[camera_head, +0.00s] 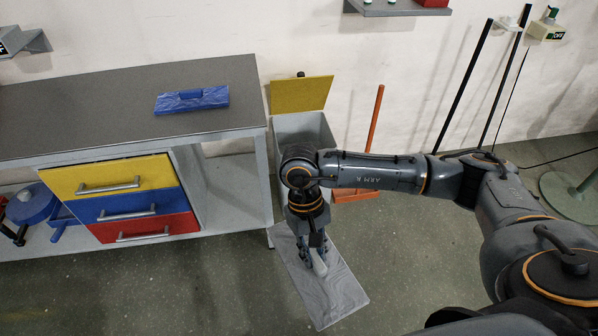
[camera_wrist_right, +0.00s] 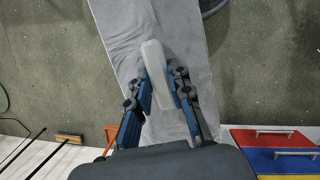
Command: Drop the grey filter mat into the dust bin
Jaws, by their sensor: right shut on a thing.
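The grey filter mat (camera_head: 338,292) is a flat rectangular sheet with a pale raised grip (camera_head: 320,267), in front of the workbench's right end. My right gripper (camera_head: 315,255) points down at it and is shut on the pale grip. In the right wrist view, the grip (camera_wrist_right: 155,68) stands between the fingers of the gripper (camera_wrist_right: 161,82), with the mat behind it. I cannot tell whether the mat touches the floor. The dust bin (camera_head: 300,127) is a grey box with its yellow lid (camera_head: 302,95) open, behind my right arm, which partly hides it. My left gripper is not in view.
The workbench (camera_head: 100,95) carries a blue object (camera_head: 192,99) and has yellow, blue and red drawers. An orange-handled tool (camera_head: 374,120) leans on the wall right of the bin. Black poles (camera_head: 464,85) and a green stand (camera_head: 575,190) are at right. Floor left of the mat is clear.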

